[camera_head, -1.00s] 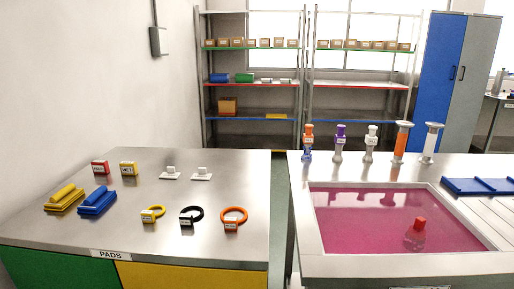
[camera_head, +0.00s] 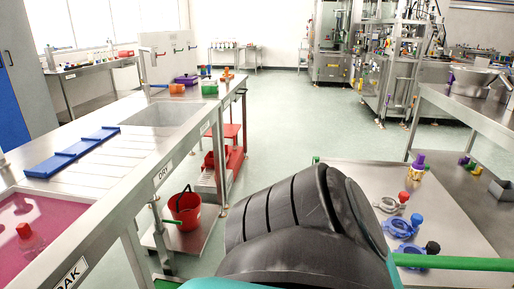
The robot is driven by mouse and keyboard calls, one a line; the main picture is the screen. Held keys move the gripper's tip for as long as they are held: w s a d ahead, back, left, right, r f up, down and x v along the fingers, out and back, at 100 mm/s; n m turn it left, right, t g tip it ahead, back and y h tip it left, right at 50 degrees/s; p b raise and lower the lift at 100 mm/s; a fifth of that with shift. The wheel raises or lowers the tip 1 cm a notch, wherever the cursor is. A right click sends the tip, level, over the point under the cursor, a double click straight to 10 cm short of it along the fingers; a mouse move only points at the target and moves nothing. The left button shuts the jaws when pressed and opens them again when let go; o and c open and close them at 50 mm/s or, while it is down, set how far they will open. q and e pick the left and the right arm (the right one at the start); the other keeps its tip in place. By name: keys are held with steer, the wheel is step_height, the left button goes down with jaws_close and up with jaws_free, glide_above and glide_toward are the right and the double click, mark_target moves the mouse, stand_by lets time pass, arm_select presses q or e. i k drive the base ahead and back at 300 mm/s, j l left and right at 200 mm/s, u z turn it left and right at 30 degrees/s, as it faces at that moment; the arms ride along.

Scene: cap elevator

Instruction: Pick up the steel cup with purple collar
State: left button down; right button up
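No steel cup with a purple collar can be made out for certain. A small purple-topped piece with a yellowish lower part (camera_head: 417,166) stands on the grey cart top at the right. A low purple item (camera_head: 186,79) lies on the far end of the long steel counter. A small purple piece (camera_head: 451,77) is at the edge of the right-hand bench. All are too small to identify. A large dark ribbed link of my own arm fills the lower middle and hides part of the cart. Neither gripper shows.
The long counter holds a sink (camera_head: 165,113), a blue tray (camera_head: 72,152) and a pink soak basin (camera_head: 50,225) with a red-capped bottle (camera_head: 28,238). A red bucket (camera_head: 184,208) sits on its lower shelf. Blue clamp-like parts (camera_head: 402,228) lie on the cart. Floor beyond is open.

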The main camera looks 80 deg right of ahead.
mark_target(417, 171)
steer(key=z, duration=3.75)
steer(key=l+u, duration=0.2)
steer(key=u, duration=0.25)
steer(key=l+u, duration=0.2)
steer(key=u, duration=0.3)
steer(key=l+u, duration=0.2)
steer(key=u, duration=0.25)
steer(key=k+l+u, duration=0.55)
steer(key=l, duration=0.15)
steer(key=k+l+u, duration=0.1)
steer(key=k+l, duration=0.15)
steer(key=k+l+u, duration=0.1)
steer(key=k+l, duration=0.2)
steer(key=l, duration=0.2)
